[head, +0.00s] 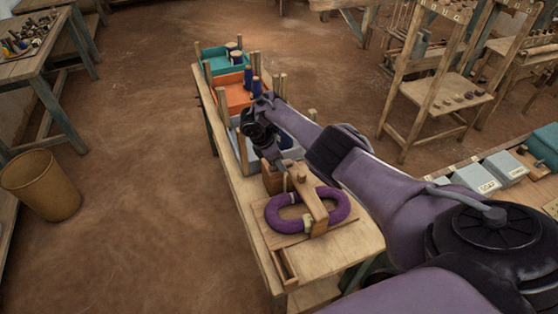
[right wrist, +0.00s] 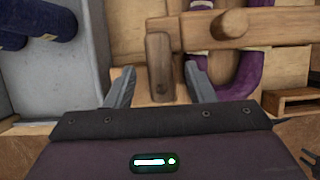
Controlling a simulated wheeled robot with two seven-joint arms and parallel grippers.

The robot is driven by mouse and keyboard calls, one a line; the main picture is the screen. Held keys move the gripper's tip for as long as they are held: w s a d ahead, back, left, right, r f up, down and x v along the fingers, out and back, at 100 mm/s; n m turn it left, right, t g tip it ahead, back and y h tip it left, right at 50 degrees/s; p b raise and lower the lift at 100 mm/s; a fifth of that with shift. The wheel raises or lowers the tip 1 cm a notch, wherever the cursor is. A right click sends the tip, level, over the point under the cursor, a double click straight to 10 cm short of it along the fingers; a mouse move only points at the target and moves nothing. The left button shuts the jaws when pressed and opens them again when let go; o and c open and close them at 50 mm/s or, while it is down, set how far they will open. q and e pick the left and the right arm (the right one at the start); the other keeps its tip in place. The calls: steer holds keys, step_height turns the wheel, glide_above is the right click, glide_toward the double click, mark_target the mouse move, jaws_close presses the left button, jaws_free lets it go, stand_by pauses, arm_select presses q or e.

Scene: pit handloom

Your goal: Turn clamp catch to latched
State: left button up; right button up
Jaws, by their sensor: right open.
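A wooden clamp (head: 311,202) with a long bar lies across a purple yarn hank (head: 279,221) on a board at the near end of the narrow table. In the right wrist view the clamp bar (right wrist: 232,24) runs sideways over the hank (right wrist: 240,72). The clamp catch (right wrist: 159,62), a short rounded wooden piece, stands lengthwise beside the bar's left end. My right gripper (head: 279,167) is over the clamp's block; in the right wrist view its open fingers (right wrist: 158,82) are on either side of the catch, with visible gaps. My left gripper is not in view.
Behind the clamp stand a grey-blue bin (head: 236,138), an orange bin (head: 220,103) with dark blue spools, and a teal bin (head: 219,66). Upright wooden pegs edge them. A slotted wooden piece (head: 285,267) is at the table's near edge. Open floor lies left.

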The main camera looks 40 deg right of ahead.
steer(key=v, duration=0.6)
steer(key=shift+a+r+p, duration=0.2)
steer(key=shift+r+p, duration=0.05)
steer(key=shift+p, duration=0.1)
